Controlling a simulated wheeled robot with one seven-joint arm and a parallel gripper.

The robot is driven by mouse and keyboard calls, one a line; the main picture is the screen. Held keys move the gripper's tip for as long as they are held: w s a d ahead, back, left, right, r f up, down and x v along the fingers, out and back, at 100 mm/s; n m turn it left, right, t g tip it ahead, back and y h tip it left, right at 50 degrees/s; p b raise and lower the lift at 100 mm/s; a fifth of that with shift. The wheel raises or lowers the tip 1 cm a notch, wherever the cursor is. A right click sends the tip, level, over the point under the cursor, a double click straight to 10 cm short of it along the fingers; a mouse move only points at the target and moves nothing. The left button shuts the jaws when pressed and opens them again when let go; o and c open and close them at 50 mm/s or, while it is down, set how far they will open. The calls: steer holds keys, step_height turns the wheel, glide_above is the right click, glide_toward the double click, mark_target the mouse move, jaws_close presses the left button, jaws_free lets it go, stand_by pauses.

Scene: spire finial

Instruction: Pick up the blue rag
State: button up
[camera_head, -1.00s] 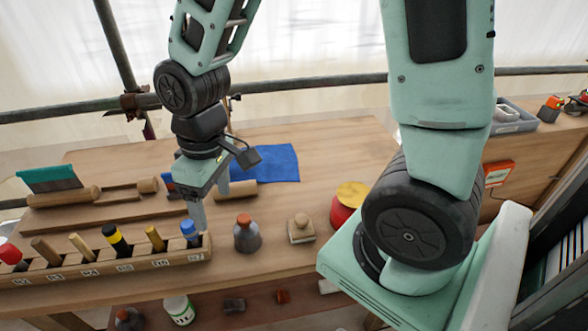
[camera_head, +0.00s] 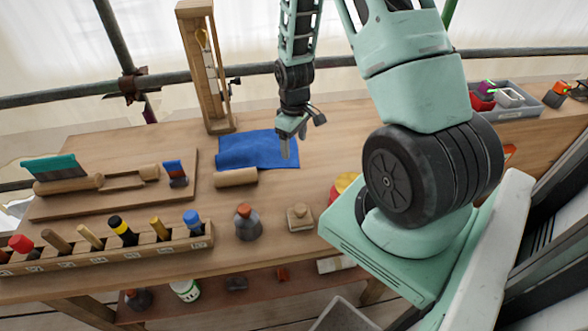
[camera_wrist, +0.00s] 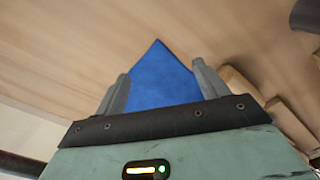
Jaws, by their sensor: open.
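The blue rag (camera_head: 245,150) lies spread flat on the wooden bench, behind a wooden roller-like piece. My gripper (camera_head: 287,148) is above the rag's right part, pointing down, with its fingers apart and nothing held. In the wrist view the rag (camera_wrist: 160,75) shows as a blue pointed corner between the two fingers of my gripper (camera_wrist: 162,92). The near part of the rag is hidden there by the gripper body. I cannot tell the exact height of the fingertips above the cloth.
A light wooden cylinder (camera_head: 235,178) lies at the rag's front edge. A tall wooden frame (camera_head: 205,70) stands behind it. A tool rack (camera_head: 120,250), a flask (camera_head: 247,224) and a wooden block (camera_head: 299,217) are nearer the front.

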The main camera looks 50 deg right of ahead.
mark_target(294, 166)
step_height(294, 166, down, 7)
steer(key=b, duration=0.4)
steer(key=shift+a, duration=0.1)
jaws_close()
stand_by(0.4)
step_height(294, 166, up, 30)
steer(key=p, duration=2.3)
steer(key=shift+p, duration=0.3)
